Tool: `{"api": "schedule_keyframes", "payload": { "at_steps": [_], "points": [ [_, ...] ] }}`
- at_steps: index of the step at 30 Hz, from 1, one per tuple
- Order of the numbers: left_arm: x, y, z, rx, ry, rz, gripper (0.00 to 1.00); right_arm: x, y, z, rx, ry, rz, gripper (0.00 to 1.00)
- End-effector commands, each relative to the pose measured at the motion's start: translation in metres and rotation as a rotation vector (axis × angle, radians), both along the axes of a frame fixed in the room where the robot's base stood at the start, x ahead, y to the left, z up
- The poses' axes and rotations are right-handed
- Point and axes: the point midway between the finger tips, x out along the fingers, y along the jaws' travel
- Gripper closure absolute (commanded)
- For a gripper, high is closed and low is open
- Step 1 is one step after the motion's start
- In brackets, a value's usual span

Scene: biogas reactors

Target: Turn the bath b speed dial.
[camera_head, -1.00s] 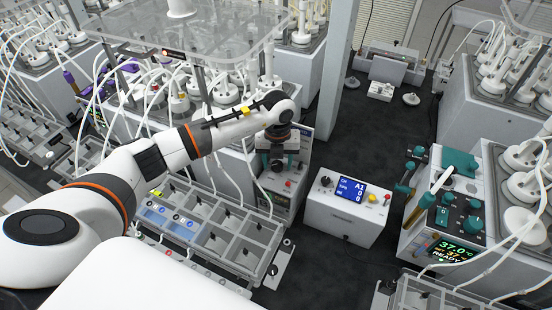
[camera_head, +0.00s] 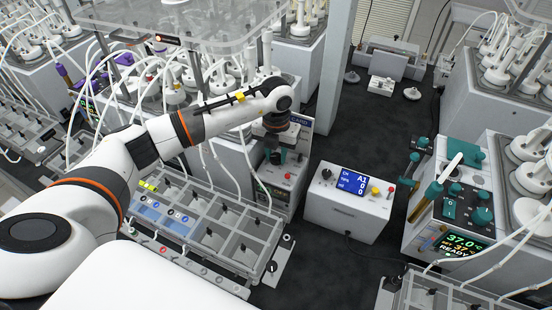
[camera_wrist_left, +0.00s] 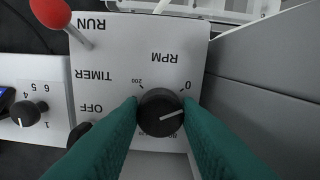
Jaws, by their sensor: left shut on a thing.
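The speed dial (camera_wrist_left: 160,113) is a round black knob with a white pointer line, on a pale panel (camera_wrist_left: 130,45) marked RPM, 0 and 200. In the wrist picture the lettering is upside down and the pointer line points right and slightly up. My left gripper (camera_wrist_left: 162,118) has its teal fingers on either side of the dial, shut on it. In the head view the left gripper (camera_head: 277,158) is at the front panel of the bath unit (camera_head: 278,195), and it hides the dial there. My right gripper is not in view.
A white control box (camera_head: 345,205) with a blue display stands to the right. A grey compartment rack (camera_head: 215,235) lies in front.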

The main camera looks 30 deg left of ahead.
Motion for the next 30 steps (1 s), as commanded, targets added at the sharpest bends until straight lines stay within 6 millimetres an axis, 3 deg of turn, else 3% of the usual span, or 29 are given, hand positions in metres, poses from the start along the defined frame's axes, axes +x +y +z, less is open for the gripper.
{"api": "schedule_keyframes", "payload": {
  "at_steps": [3, 15, 30],
  "points": [
    [0.002, 0.001, -0.005, 0.001, -0.008, -0.109, 0.92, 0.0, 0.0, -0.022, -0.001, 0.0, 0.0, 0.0],
    [0.002, 0.001, -0.003, 0.002, -0.007, -0.448, 0.92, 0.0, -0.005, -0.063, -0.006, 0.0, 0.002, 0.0],
    [0.002, 0.0, 0.001, 0.001, -0.007, -0.64, 0.92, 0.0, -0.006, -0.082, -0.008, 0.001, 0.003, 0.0]
  ]
}}
